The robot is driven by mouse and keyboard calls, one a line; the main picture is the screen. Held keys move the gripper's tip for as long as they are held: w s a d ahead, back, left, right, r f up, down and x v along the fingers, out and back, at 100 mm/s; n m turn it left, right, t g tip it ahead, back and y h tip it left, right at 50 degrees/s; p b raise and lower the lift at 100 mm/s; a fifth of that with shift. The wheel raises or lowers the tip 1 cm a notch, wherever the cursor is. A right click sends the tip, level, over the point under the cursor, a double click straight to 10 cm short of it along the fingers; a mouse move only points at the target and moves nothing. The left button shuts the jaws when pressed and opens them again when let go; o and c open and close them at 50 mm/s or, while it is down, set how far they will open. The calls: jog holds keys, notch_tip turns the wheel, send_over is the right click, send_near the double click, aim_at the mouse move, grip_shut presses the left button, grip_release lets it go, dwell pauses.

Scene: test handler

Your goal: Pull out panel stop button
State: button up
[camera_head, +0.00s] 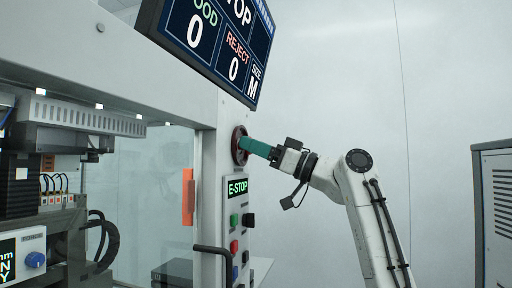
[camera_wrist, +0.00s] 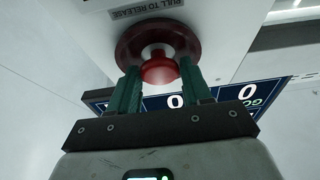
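The panel stop button is a red mushroom knob (camera_wrist: 159,68) on a dark red round base, seen near the top middle of the wrist view. A label reading "PULL TO RELEASE" sits by the base. In the head view the base (camera_head: 239,146) is on the machine's white post, and my gripper covers part of it. My gripper (camera_head: 246,145) reaches it from the right. In the wrist view its green fingers (camera_wrist: 160,80) stand apart on either side of the red knob, with visible gaps at both sides. The exact fingertip depth is hard to tell.
A display screen (camera_head: 215,40) hangs above. A black handle (camera_head: 212,250) juts out lower down. A grey cabinet (camera_head: 494,210) stands at far right. The space behind my arm is open.

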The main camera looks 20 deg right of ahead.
jog(key=c, duration=0.7)
jog(key=shift+s+d, duration=0.25)
jog(key=shift+d, duration=0.2)
jog(key=o, duration=1.1)
jog(key=b+v, duration=0.4)
jog(key=v, duration=0.7)
